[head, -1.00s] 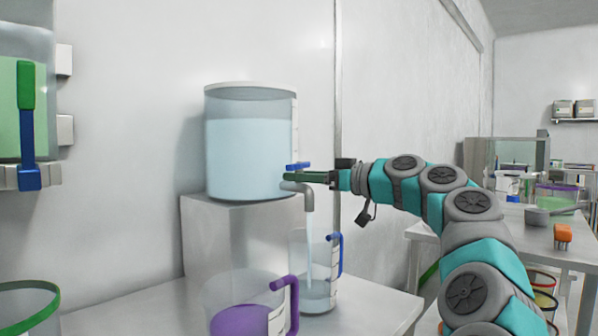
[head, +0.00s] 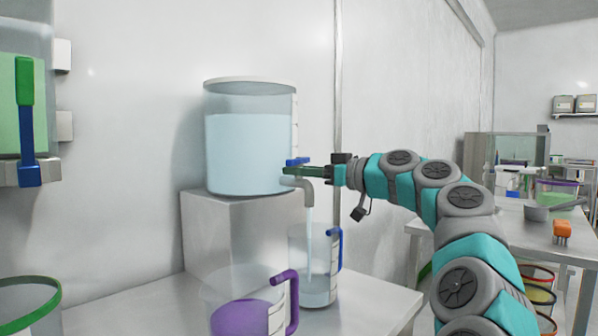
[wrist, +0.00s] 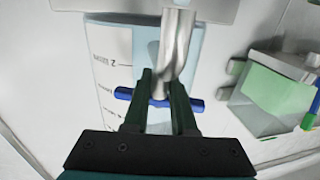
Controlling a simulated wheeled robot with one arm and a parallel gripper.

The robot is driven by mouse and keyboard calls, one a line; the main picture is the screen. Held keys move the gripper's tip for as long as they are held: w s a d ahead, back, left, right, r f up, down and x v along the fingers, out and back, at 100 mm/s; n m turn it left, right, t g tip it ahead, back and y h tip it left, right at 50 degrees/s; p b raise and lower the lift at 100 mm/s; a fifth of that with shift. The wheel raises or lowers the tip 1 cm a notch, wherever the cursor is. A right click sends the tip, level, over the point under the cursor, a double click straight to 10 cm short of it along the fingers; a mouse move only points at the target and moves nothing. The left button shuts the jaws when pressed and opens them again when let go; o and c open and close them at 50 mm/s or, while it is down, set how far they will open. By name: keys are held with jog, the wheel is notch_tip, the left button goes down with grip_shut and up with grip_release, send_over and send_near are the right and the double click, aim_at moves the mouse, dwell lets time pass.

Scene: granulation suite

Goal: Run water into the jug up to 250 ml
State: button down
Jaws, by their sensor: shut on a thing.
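The clear jug (head: 322,262) with a blue handle (head: 340,250) stands upright under the spout (head: 308,190) of the large water tank (head: 245,150). A thin stream of water (head: 309,230) runs from the spout into it. Water (head: 316,296) covers the lower part of the jug; its scale is too small to read. My gripper (head: 288,171) is shut on the blue tap lever (head: 297,161). In the wrist view the dark fingers (wrist: 163,95) are at the blue lever (wrist: 195,104), beside the metal spout (wrist: 175,50).
A jug with a purple handle (head: 290,290) and purple contents stands in front, close to the water jug. The tank rests on a grey block (head: 215,240) on the bench (head: 150,310). A green-rimmed container (head: 30,282) is at the lower left. A side table stands at the right.

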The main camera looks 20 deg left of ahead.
jog(key=shift+f, duration=0.1)
jog(key=t+b, duration=0.1)
jog(key=b, duration=0.2)
jog(key=shift+f+m, duration=0.25)
jog(key=shift+m, duration=0.15)
jog(key=m+t+b, duration=0.1)
jog(key=b, duration=0.1)
jog(key=shift+s+t+h+b, duration=0.1)
jog(key=shift+t+h+b, duration=0.2)
jog(key=shift+h+b, duration=0.1)
jog(key=shift+r+m+t+h+b, duration=0.1)
jog(key=shift+m+t+h+b, duration=0.4)
jog(key=shift+t+b, duration=0.4)
jog(key=shift+r+m+t+h+b, duration=0.2)
jog(key=shift+m+t+h+b, duration=0.1)
jog(key=shift+m+t, duration=0.35)
jog(key=c, duration=0.7)
grip_release()
